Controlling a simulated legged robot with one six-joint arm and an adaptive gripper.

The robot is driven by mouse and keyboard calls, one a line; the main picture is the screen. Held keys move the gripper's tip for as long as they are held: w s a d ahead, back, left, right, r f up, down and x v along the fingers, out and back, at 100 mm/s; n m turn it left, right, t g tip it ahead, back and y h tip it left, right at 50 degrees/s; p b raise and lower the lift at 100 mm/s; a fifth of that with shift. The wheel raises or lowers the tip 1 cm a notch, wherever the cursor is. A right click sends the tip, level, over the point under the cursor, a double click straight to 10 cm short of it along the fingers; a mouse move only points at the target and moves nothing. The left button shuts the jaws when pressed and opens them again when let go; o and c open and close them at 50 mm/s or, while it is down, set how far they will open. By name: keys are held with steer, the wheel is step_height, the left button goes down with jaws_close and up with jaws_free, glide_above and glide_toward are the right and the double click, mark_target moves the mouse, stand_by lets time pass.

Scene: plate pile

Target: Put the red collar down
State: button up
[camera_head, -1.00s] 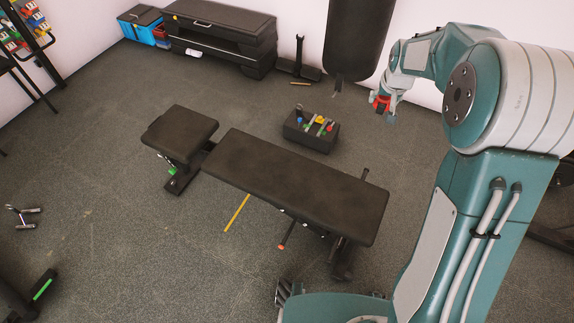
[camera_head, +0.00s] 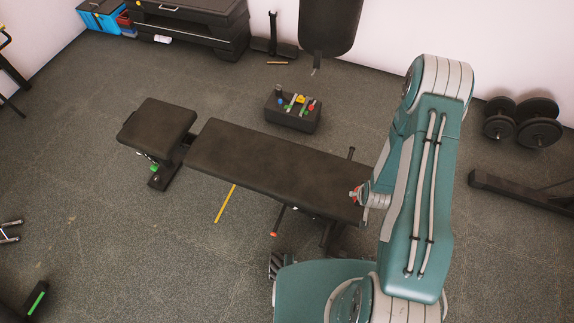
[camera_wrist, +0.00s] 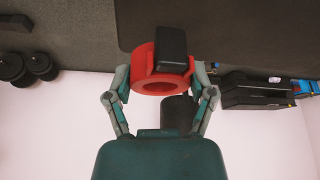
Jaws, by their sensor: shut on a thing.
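The red collar (camera_wrist: 150,74) is a thick ring with a black block (camera_wrist: 172,47) on its side. My gripper (camera_wrist: 163,80) is shut on it in the wrist view, with one finger on each side. In the head view the collar is a small red spot (camera_head: 355,192) at the end of my arm, in front of the right end of the black padded bench (camera_head: 270,165). My gripper there is mostly hidden by my arm. I cannot tell how high the collar is above the bench.
A black caddy (camera_head: 292,117) with several coloured items stands on the floor behind the bench. A punching bag (camera_head: 330,25) hangs behind it. Dumbbells (camera_head: 520,122) lie at the right by the wall. A yellow stick (camera_head: 225,204) lies in front of the bench. The bench top looks clear.

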glide_above(335, 179)
steer(key=s, duration=0.2)
steer(key=f, duration=0.9)
steer(key=shift+w+d+f, duration=0.1)
steer(key=shift+w+f, duration=0.3)
steer(key=shift+f, duration=0.75)
steer(key=shift+w+f, duration=0.1)
steer(key=shift+f, duration=0.8)
steer(key=shift+f, duration=0.1)
steer(key=shift+f, duration=0.1)
steer(key=shift+c, duration=0.4)
steer(key=o, duration=1.2)
steer(key=shift+s, duration=0.1)
